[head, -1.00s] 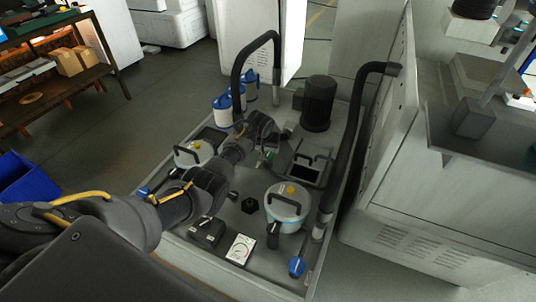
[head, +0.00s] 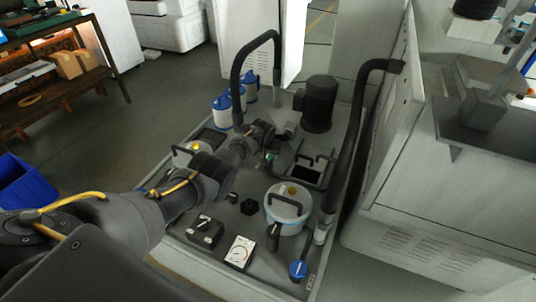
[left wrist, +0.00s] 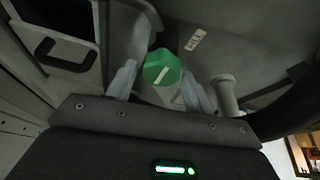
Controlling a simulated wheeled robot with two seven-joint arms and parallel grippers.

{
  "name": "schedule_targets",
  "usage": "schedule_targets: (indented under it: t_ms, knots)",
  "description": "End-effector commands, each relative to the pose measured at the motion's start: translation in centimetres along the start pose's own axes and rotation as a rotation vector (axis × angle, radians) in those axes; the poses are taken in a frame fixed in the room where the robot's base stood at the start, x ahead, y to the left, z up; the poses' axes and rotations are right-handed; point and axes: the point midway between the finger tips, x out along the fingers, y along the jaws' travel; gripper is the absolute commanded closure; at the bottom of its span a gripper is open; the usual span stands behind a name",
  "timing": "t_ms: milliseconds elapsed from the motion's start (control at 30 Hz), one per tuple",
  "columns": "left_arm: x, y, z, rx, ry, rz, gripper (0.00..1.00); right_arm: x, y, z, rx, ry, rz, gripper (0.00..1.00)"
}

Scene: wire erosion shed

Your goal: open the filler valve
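A green knob with a white pointer bar (left wrist: 161,68), apparently the filler valve, shows in the left wrist view. Its pointer lies slanted, up to the right. My left gripper (left wrist: 158,78) is open, with one pale finger on each side of the knob. Small gaps show beside it; I cannot tell whether the fingertips reach its depth. In the head view the left gripper (head: 268,148) is over the middle of the machine's deck, and only a bit of the green knob (head: 268,156) shows beside it. My right gripper is not in view.
Around it stand a black hose (head: 238,85), a dark motor (head: 319,103), an open hatch with a handle (head: 306,171) and a white lidded canister (head: 287,207). A blue knob (head: 298,269) and a dial gauge (head: 240,252) are at the front. A thick hose (head: 357,130) runs along the right.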

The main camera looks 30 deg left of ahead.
Motion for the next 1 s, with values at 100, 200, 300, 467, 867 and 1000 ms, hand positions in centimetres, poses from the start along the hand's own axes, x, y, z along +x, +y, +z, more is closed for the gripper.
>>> schedule_targets:
  t_ms: [100,200,300,467,867,1000]
  knots:
    - [0.0,0.0,0.0,0.000,0.000,0.000,0.64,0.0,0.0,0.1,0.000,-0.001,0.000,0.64]
    - [0.0,0.0,0.0,0.000,0.000,0.000,0.77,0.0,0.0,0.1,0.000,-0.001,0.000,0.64]
    - [0.0,0.0,0.0,-0.001,0.000,0.000,0.80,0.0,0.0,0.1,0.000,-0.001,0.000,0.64]
    - [0.0,0.1,0.0,-0.020,0.000,-0.007,0.80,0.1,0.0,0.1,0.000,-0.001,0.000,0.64]
    - [0.2,0.4,0.1,-0.244,-0.001,-0.099,0.80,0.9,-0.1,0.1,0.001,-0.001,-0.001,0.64]
    - [0.4,0.5,0.1,-0.367,0.000,-0.151,0.80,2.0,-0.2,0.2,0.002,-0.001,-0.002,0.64]
